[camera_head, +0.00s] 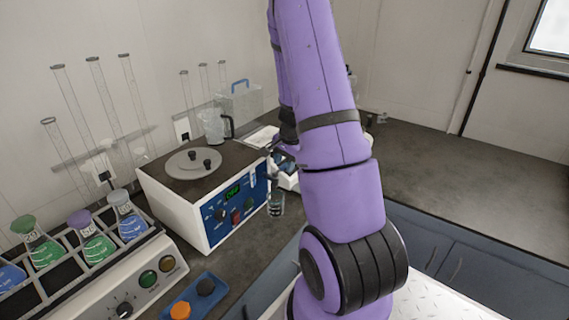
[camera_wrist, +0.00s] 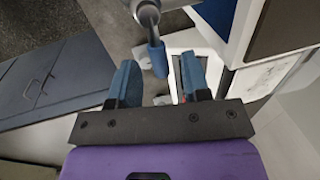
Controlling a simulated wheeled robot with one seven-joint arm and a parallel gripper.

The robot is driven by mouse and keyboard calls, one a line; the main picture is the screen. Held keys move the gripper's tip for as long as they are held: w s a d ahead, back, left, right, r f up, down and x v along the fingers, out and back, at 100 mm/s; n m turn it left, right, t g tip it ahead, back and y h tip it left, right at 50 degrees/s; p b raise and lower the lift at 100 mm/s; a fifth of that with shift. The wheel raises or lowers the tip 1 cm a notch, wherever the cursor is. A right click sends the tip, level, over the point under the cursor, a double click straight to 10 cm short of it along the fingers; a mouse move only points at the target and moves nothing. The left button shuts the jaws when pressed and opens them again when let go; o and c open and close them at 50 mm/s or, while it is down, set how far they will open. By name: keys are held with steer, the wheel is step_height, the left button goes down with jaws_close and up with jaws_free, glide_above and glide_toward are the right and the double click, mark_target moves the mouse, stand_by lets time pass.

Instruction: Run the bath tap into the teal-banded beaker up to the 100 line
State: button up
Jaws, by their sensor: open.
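The bath (camera_head: 205,195) is a white box with a blue front panel, a green display and a brown top. Its tap shows in the wrist view as a metal body with a blue lever (camera_wrist: 158,58). A small clear beaker (camera_head: 276,205) is low at the bath's right front corner; its band colour and 100 line are too small to read. My gripper (camera_wrist: 160,72) is open, with the tap lever between and just beyond its blue fingertips. I cannot tell whether they touch it. In the head view my gripper (camera_head: 284,160) is partly hidden behind my arm, beside the bath's right side.
A rack of flasks (camera_head: 85,250) with coloured liquids stands at the left front. A blue tray (camera_head: 195,297) with orange and dark items is near the front edge. A glass jug (camera_head: 214,125) stands at the bath's back. The counter (camera_head: 430,165) at right is mostly clear.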

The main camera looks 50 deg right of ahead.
steer(key=shift+f, duration=0.3)
jaws_close()
steer(key=m, duration=0.1)
steer(key=s+m, duration=0.1)
steer(key=m, duration=0.1)
steer(key=s+m+h, duration=0.1)
steer(key=m, duration=0.1)
steer(key=shift+a, duration=0.3)
jaws_free()
steer(key=shift+r, duration=0.1)
